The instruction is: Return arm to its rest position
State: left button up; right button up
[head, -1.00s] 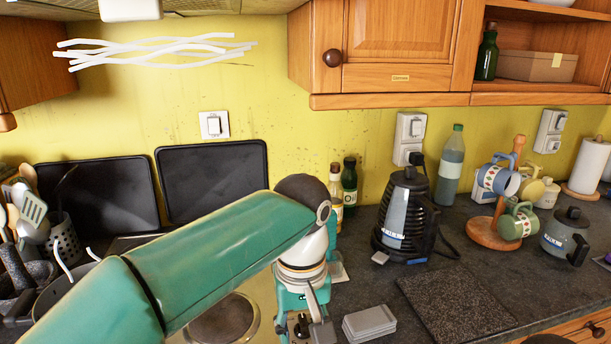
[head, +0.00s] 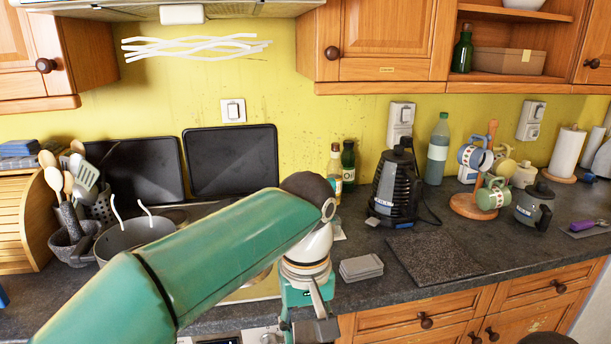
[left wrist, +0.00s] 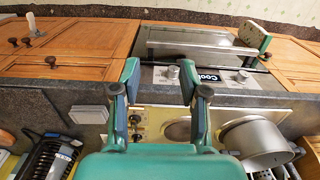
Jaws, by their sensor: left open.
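My green left arm (head: 215,255) reaches in from the lower left, in front of the stove and counter. My left gripper (head: 308,322) hangs at its end by the counter's front edge, partly cut off by the picture's bottom. In the left wrist view its two fingers (left wrist: 160,75) stand apart with nothing between them. Behind them are the cooker's knobs and oven front (left wrist: 200,75). My right gripper is not in view.
A grey pot (head: 130,240) stands left of the arm. Grey coasters (head: 361,268) and a dark board (head: 435,258) lie right of the gripper. A black kettle-like appliance (head: 397,185), a mug tree (head: 480,205) and bottles stand behind. Wooden drawers (head: 425,310) front the counter.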

pick_arm(q)
jog(key=w+a+f+n+g, duration=0.1)
jog(key=w+a+f, duration=0.2)
jog(key=a+f, duration=0.2)
jog(key=s+a+f+n+g, duration=0.1)
jog(key=s+a+f+g, duration=0.3)
jog(key=f, duration=0.6)
jog(key=s+a+f+n+g, duration=0.1)
jog(key=s+a+f, duration=0.3)
jog(key=f, duration=0.7)
jog(key=s+d+f+m+t+h, duration=0.2)
jog(key=s+f+t+h, duration=0.2)
jog(key=s+f, duration=1.1)
jog(key=w+t, duration=0.1)
jog(key=w+f+m, duration=0.1)
jog(key=w, duration=0.1)
jog(key=w+a+t, duration=0.1)
jog(key=w, duration=0.1)
jog(key=shift+a+f+m+t, duration=0.1)
jog(key=shift+f+m+t, duration=0.2)
jog(key=shift+f, duration=0.05)
